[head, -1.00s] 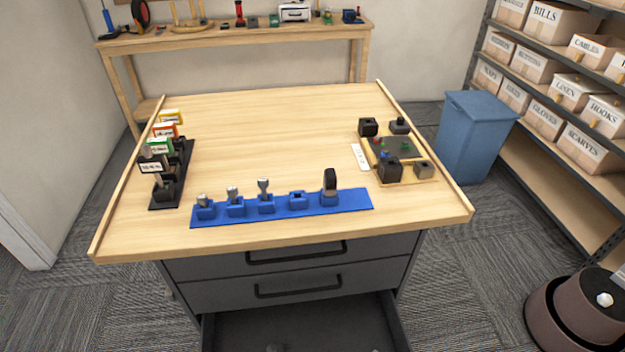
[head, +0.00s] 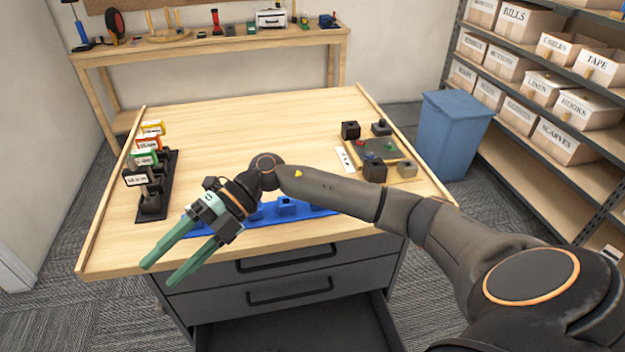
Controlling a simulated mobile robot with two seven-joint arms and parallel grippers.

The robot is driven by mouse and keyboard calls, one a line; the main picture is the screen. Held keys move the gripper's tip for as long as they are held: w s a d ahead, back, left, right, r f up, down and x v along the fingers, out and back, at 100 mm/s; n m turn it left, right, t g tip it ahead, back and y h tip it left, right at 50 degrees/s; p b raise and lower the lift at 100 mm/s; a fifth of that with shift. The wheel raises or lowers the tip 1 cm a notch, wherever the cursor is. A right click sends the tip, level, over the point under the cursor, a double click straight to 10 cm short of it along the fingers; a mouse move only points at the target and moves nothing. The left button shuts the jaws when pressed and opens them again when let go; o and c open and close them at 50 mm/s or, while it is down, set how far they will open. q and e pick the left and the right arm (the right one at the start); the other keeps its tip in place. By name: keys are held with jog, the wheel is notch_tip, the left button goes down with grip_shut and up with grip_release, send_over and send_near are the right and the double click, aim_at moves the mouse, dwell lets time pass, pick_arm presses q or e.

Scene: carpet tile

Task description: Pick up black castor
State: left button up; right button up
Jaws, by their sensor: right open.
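The blue holder strip (head: 270,221) lies near the front edge of the wooden workbench (head: 250,120). My right arm crosses over it and hides much of it. The black castor is not visible now; a black upright piece stood at the strip's right end earlier, where my arm now covers. My right gripper (head: 158,275) has green fingers spread apart, with nothing between them. It is in front of the bench's front left edge, left of the strip, pointing down and left. My left gripper is not in view.
A black rack with coloured cards (head: 152,190) stands at the bench's left. A tray with black and grey blocks (head: 393,148) is at the right, beside a white strip. The lowest drawer (head: 300,330) is pulled open. A blue bin (head: 455,135) stands right of the bench.

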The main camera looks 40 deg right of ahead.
jog(key=w+d+r+m+h, duration=0.1)
jog(key=d+r+h, duration=0.3)
jog(key=d, duration=0.7)
jog(key=d+r+m+t+h, duration=0.1)
jog(key=d+r+m+h, duration=0.15)
jog(key=d+h, duration=0.6)
jog(key=w+d+r+h, duration=0.1)
jog(key=d+r+h, duration=0.15)
jog(key=d, duration=1.05)
jog(key=shift+m, duration=0.25)
jog(key=f, duration=0.1)
jog(key=f+b, duration=0.1)
jog(key=f, duration=0.1)
jog(key=f+b, duration=0.1)
jog(key=f, duration=0.1)
jog(key=shift+s+d+f, duration=0.1)
jog(key=shift+s+d, duration=0.1)
jog(key=shift+d, duration=0.1)
jog(key=shift+w+a+f, duration=0.15)
jog(key=shift+f, duration=1.35)
jog(key=shift+w+a+f, duration=0.15)
jog(key=shift+f, duration=1.3)
jog(key=shift+c, duration=0.3)
grip_shut()
